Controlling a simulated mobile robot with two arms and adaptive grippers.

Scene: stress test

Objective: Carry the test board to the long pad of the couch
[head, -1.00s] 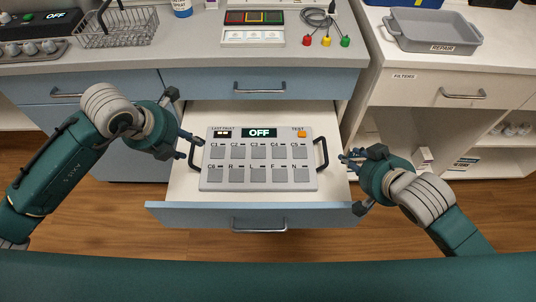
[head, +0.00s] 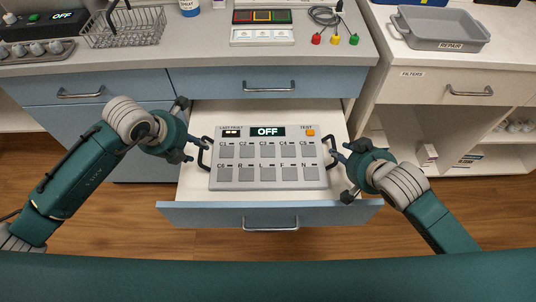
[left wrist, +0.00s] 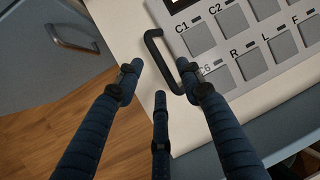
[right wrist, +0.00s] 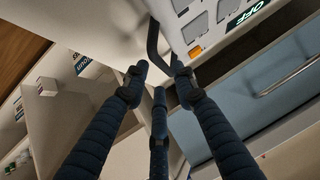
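The test board (head: 267,180) is a grey panel with labelled square buttons, an orange TEST button and a display reading OFF. It lies flat in an open drawer (head: 190,190), with a black handle at each side. My left gripper (head: 196,150) is open at the left handle (head: 204,154); in the left wrist view the handle (left wrist: 158,52) shows between and just beyond the spread fingers. My right gripper (head: 338,156) is open at the right handle (head: 332,153); in the right wrist view that handle (right wrist: 153,42) reaches down between the fingertips. The couch's long pad is not identifiable.
Open shelves (head: 480,130) stand at the right. Wood floor shows around the drawer (head: 110,225).

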